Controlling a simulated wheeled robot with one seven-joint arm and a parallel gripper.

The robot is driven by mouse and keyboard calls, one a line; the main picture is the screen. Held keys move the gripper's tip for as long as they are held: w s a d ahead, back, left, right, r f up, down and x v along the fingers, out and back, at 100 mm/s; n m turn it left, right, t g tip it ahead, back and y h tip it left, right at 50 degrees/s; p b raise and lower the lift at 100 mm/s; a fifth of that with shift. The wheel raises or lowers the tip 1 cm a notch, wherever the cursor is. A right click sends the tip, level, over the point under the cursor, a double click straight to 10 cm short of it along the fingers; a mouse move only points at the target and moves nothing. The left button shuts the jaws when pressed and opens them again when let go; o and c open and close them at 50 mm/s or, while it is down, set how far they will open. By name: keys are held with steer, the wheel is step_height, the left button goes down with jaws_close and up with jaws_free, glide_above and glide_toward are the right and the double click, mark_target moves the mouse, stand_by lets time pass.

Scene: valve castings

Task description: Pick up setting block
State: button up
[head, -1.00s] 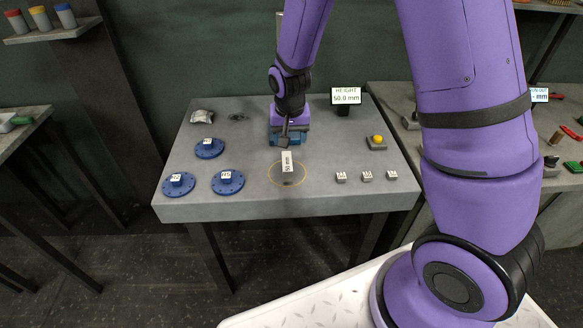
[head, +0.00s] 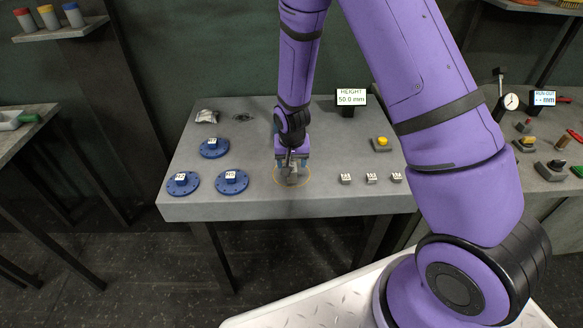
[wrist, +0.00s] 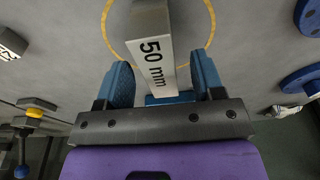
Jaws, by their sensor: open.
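The setting block (wrist: 155,62) is a grey upright block with a "50 mm" label, standing inside a yellow ring (wrist: 107,28) on the table. In the wrist view it stands between the two blue-padded fingers of my gripper (wrist: 163,85), with a gap visible on each side. My gripper is open around it. In the head view my gripper (head: 291,165) is low over the ring and mostly hides the block.
Blue flanges (head: 231,181) lie on the left of the grey table (head: 250,207). Small labelled blocks (head: 371,178) and a yellow button (head: 381,142) are at right. A height display (head: 351,98) reading 50.0 mm stands behind.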

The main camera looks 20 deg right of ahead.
steer(key=shift+f, duration=0.35)
steer(key=shift+f, duration=0.2)
stand_by(0.4)
jaws_close()
